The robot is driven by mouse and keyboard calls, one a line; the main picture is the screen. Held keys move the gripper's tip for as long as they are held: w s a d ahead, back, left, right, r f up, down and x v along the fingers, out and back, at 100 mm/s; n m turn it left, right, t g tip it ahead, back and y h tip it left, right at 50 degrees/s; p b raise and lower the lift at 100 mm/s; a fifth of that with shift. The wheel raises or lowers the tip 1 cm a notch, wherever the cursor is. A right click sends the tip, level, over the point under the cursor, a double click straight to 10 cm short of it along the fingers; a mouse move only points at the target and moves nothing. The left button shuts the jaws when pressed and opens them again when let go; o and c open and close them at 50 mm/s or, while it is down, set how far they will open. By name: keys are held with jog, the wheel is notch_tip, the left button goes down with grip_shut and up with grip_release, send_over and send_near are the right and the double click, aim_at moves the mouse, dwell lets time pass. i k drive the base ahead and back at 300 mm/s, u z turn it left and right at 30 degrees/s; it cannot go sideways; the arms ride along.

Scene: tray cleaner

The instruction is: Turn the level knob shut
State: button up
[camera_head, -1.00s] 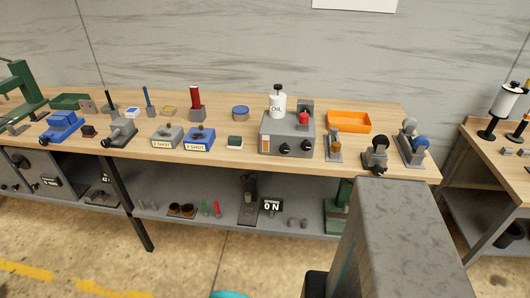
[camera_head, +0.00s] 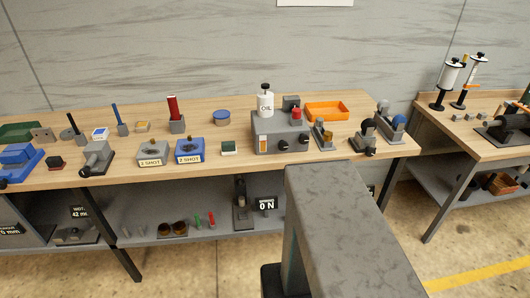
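A grey box unit (camera_head: 265,146) stands on the workbench near its right part, with a white bottle marked OIL (camera_head: 265,104) and a red part (camera_head: 296,115) on top. Its front has an orange window (camera_head: 263,142) and two black knobs, a left knob (camera_head: 283,144) and a right knob (camera_head: 303,138). I cannot tell which is the level knob or how far either is turned. My gripper is out of view; a grey link of my arm fills the lower middle, in front of the bench and below the unit.
An orange tray (camera_head: 327,119) and several small devices stand right of the unit. Blue and grey boxes (camera_head: 189,151) marked 2 SHOT stand to its left. A second bench (camera_head: 475,145) is at the right. Concrete floor shows between the benches.

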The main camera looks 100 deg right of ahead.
aim_at(283, 146)
jog(key=i, duration=0.9)
jog(key=u, duration=0.55)
jog(key=k, duration=0.15)
jog(key=z, duration=2.9)
jog(key=i, duration=0.6)
jog(key=u, duration=0.05)
